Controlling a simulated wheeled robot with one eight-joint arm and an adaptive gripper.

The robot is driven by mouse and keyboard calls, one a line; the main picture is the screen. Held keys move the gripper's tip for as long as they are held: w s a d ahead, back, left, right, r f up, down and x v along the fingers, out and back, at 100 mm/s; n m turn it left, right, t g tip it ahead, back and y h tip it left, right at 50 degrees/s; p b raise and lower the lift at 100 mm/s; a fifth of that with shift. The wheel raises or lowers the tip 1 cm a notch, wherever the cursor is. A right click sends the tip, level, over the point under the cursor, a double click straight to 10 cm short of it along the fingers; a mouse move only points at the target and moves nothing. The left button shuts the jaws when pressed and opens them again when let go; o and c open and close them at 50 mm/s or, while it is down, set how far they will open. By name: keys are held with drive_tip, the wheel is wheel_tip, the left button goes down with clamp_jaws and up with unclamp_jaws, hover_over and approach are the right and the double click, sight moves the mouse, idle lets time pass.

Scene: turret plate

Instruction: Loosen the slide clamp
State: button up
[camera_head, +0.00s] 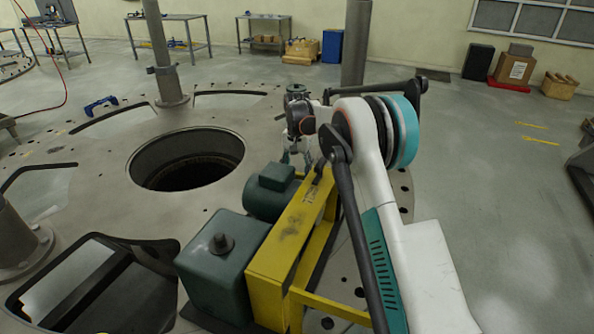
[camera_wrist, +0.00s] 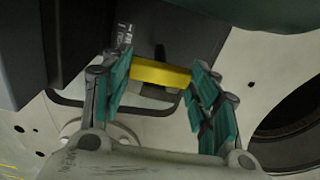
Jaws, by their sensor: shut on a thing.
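My gripper (camera_wrist: 160,92) shows in the wrist view with its teal-padded fingers on either side of a short yellow bar (camera_wrist: 160,73). The pads meet the two ends of the bar, and the gripper is shut on it. The bar sits against a dark grey block (camera_wrist: 180,35) with small pale lettering. I cannot tell for sure whether this bar is the slide clamp's handle. In the head view my gripper (camera_head: 298,160) points down behind the yellow frame, and the part it holds is hidden there.
A yellow frame (camera_head: 285,245) with a green motor (camera_head: 271,190) and green box (camera_head: 222,262) stands close by my arm. The round plate has a large hole (camera_head: 188,160), dark-rimmed openings and posts (camera_head: 165,60). Open floor lies to the right.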

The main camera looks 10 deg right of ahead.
drive_tip(key=n, duration=0.4)
drive_tip(key=shift+n, duration=0.4)
drive_tip(key=n, duration=0.9)
drive_tip(key=shift+n, duration=1.7)
drive_tip(key=o, duration=1.1)
drive_tip(key=shift+c, duration=0.2)
wheel_tip(320, 180, up, 12)
